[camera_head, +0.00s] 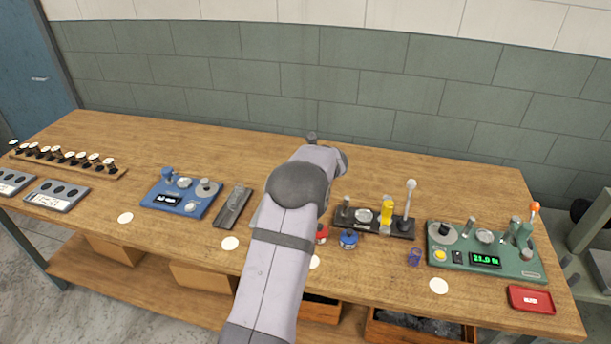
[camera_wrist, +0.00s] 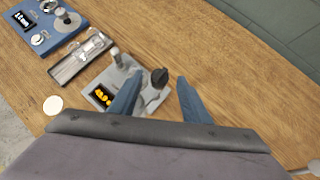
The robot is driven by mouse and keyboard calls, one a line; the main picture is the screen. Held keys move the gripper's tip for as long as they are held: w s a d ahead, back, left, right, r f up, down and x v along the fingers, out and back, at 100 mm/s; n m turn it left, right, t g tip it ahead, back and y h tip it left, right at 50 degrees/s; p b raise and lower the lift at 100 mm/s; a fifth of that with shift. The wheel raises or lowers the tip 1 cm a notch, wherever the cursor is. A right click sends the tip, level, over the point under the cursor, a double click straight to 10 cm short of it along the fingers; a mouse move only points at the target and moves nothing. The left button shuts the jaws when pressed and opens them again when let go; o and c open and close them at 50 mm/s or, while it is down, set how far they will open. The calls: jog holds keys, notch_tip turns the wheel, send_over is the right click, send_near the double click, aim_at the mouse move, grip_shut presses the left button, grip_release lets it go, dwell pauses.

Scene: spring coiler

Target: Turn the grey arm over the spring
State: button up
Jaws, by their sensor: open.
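My gripper (camera_wrist: 160,78) is open in the wrist view, its two blue-grey fingers apart with nothing held. A light grey device (camera_wrist: 152,104) lies below and between them. It has a dark display with orange digits (camera_wrist: 103,95), an upright grey post (camera_wrist: 116,58) and a dark round knob (camera_wrist: 159,77). The knob appears between the fingertips, but I cannot tell its height relative to them. The left finger hides part of the device. I cannot clearly make out the grey arm or a spring. In the head view my arm covers my gripper and most of this device.
A blue device (camera_head: 182,197) and a dark grey slotted fixture (camera_head: 233,206) stand left on the wooden bench (camera_head: 120,165). Right are a black-based stand with a yellow piece (camera_head: 387,209), a green device with a display (camera_head: 485,246) and a red tray (camera_head: 532,299). The bench's back strip is clear.

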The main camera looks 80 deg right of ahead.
jog(key=shift+p+x, duration=0.3)
jog(key=shift+x, duration=0.8)
jog(key=shift+c, duration=0.5)
grip_shut()
